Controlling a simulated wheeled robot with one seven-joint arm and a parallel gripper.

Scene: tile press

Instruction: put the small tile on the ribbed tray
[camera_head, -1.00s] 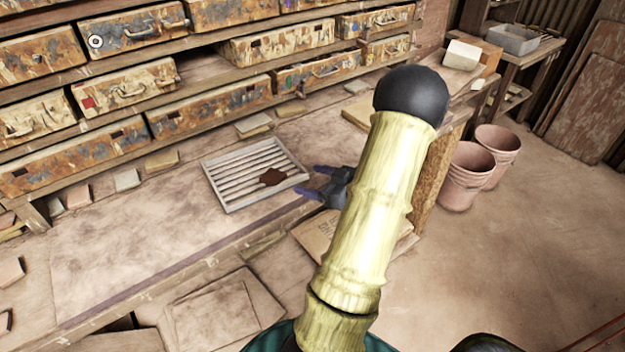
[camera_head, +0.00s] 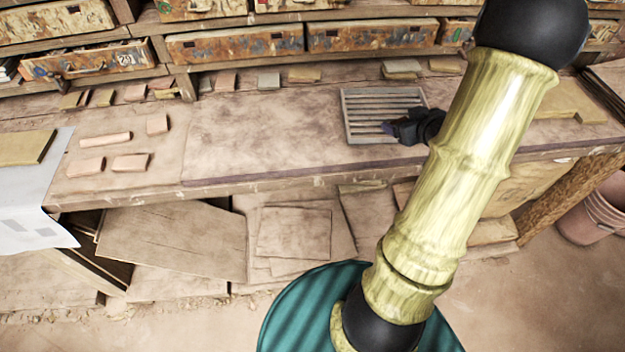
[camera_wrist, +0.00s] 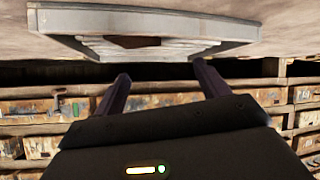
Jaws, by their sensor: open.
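The ribbed tray (camera_head: 345,112) is a grey slatted frame lying on the bench, right of the middle in the head view. Its rim (camera_wrist: 60,22) also shows at the top of the wrist view. The small tile (camera_wrist: 135,41) is dark reddish brown and lies on the tray's ribs in the wrist view. In the head view I cannot make it out; my gripper covers that part. My gripper (camera_head: 392,128) is at the tray's right front corner in the head view. In the wrist view its two fingers (camera_wrist: 160,70) are apart, with nothing between them.
Several pinkish tile pieces (camera_head: 107,139) lie on the bench's left part, beside a white sheet (camera_head: 30,190). More pieces line the back below the drawers (camera_head: 235,43). The bench between is clear. Boards (camera_head: 175,240) lean below the front edge. Pink buckets (camera_head: 595,215) stand at right.

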